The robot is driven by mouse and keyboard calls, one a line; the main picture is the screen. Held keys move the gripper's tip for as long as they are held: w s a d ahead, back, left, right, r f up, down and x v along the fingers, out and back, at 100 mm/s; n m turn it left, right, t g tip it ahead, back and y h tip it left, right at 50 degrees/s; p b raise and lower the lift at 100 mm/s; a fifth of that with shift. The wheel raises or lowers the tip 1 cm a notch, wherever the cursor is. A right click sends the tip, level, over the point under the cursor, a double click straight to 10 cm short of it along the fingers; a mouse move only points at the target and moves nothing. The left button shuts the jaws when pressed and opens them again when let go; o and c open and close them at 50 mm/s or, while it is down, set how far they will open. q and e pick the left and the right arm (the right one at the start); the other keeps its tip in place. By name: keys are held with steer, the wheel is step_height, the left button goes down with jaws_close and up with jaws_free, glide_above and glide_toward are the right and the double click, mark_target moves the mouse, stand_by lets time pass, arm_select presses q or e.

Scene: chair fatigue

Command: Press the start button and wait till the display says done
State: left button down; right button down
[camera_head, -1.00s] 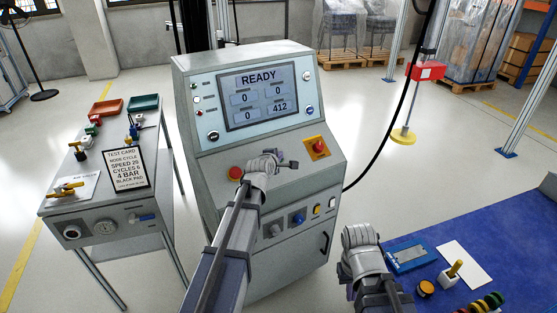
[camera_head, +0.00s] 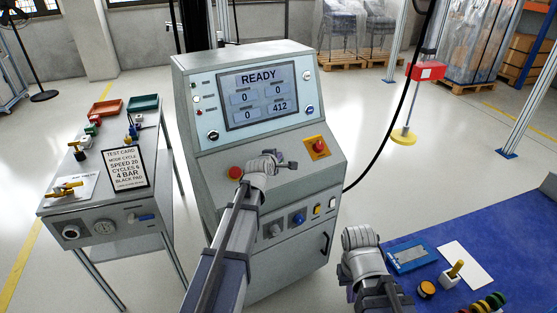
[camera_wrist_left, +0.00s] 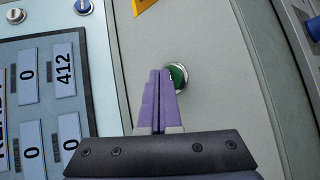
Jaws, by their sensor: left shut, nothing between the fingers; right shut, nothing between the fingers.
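The grey control console has a display (camera_head: 262,96) reading READY, with three fields at 0 and one at 412. In the left wrist view the display (camera_wrist_left: 40,95) shows sideways. A green button (camera_wrist_left: 179,74) with a metal ring sits on the sloping panel; the head view hides it behind my left gripper. My left gripper (camera_head: 290,165) is shut and empty over that panel. In the left wrist view its purple fingertips (camera_wrist_left: 159,73) overlap the button's edge; I cannot tell whether they touch it. My right gripper (camera_head: 357,235) is shut and empty, right of the console.
A red button (camera_head: 235,173) is left of my left gripper, and a red emergency stop (camera_head: 319,147) on yellow is to the right. A test card (camera_head: 125,168) stands on the left side table. A blue-topped bench (camera_head: 515,240) is at lower right.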

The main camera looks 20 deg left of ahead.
arm_select(q)
steer(key=shift+w+a+f, duration=0.1)
steer(key=shift+f, duration=0.2)
steer(key=shift+r, duration=0.15)
stand_by(0.5)
steer(key=shift+s+d+r+p, duration=0.3)
steer(key=shift+r+p, duration=0.15)
steer(key=shift+r, duration=0.1)
steer(key=r+p, duration=0.1)
steer(key=s+d+r+p, duration=0.2)
steer(key=r+p, duration=0.1)
steer(key=shift+r, duration=0.1)
stand_by(0.3)
stand_by(0.6)
